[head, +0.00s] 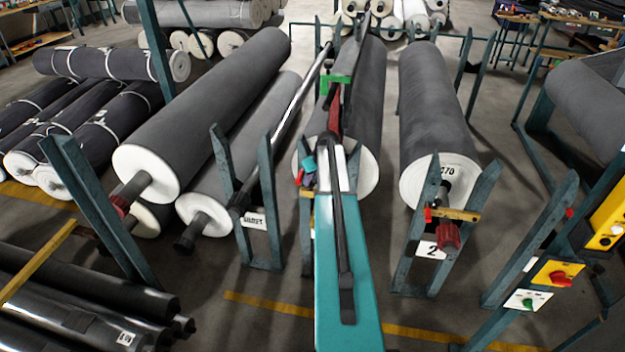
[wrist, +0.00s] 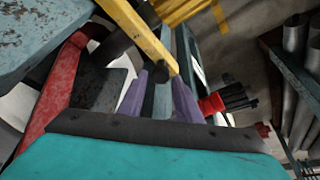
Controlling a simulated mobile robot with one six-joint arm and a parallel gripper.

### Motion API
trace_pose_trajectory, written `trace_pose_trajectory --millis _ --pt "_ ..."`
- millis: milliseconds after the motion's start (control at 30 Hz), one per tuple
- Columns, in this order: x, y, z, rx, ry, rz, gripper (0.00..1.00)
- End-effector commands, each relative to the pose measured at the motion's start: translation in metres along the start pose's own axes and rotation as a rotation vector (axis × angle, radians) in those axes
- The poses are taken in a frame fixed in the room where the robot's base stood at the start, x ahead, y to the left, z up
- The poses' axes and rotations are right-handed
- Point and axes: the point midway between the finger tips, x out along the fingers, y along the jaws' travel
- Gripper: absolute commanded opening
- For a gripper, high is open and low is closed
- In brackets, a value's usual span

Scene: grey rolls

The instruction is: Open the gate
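A short yellow gate bar (wrist: 142,38) crosses the upper middle of the wrist view, tilted, with small dark holes. My gripper (wrist: 165,82) shows there as two purple fingers set apart, with a teal strip visible between them. The bar's lower end is right at the fingertips; I cannot tell whether they touch. A red knob (wrist: 212,104) with black parts is right of the fingers. In the head view, a yellow bar (head: 306,193) shows at the middle stand, partly hidden by my arm. A similar yellow bar (head: 455,214) crosses the stand marked 2.
Large grey rolls (head: 208,110) and (head: 430,110) rest on teal stands either side of my arm. Dark rolls (head: 75,310) lie at lower left. A post at right carries a red switch (head: 560,278) and a green one (head: 528,301). Bare floor shows between stands.

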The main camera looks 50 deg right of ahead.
Motion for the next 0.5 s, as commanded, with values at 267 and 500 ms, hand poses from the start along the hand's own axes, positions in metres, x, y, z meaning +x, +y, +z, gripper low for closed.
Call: trace_pose_trajectory --millis 267,500 --pt "0.014 0.000 0.000 0.000 0.000 0.000 0.31" --pt "0.015 0.000 0.000 0.000 0.000 0.000 0.31"
